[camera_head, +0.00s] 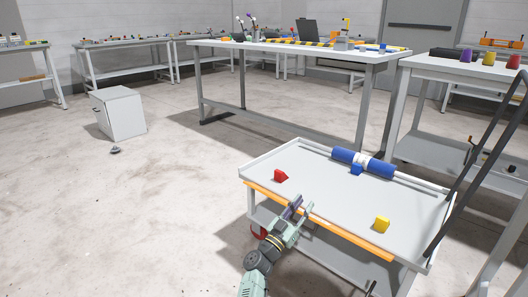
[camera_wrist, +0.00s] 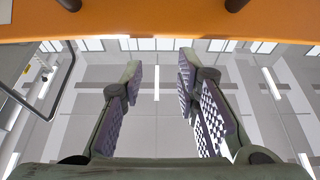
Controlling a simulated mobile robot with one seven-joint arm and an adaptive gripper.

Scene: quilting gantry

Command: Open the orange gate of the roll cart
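The roll cart (camera_head: 325,197) stands at the lower right in the head view, with a grey top. Its orange gate (camera_head: 345,236) runs as a long narrow strip along the front edge, apparently raised. My gripper (camera_head: 301,206) is at this front edge, over the strip's left half in the picture. In the wrist view the gate (camera_wrist: 160,18) is a wide orange band across the top, with two dark pegs at its edge. My gripper (camera_wrist: 158,75) is open below that band, with nothing between its fingers. I cannot tell whether it touches the gate.
A blue roll (camera_head: 362,161) lies along the cart's back on a light bar. A red wedge (camera_head: 281,176) and a yellow block (camera_head: 382,225) sit on the cart top. A dark handle frame (camera_head: 483,165) rises at right.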

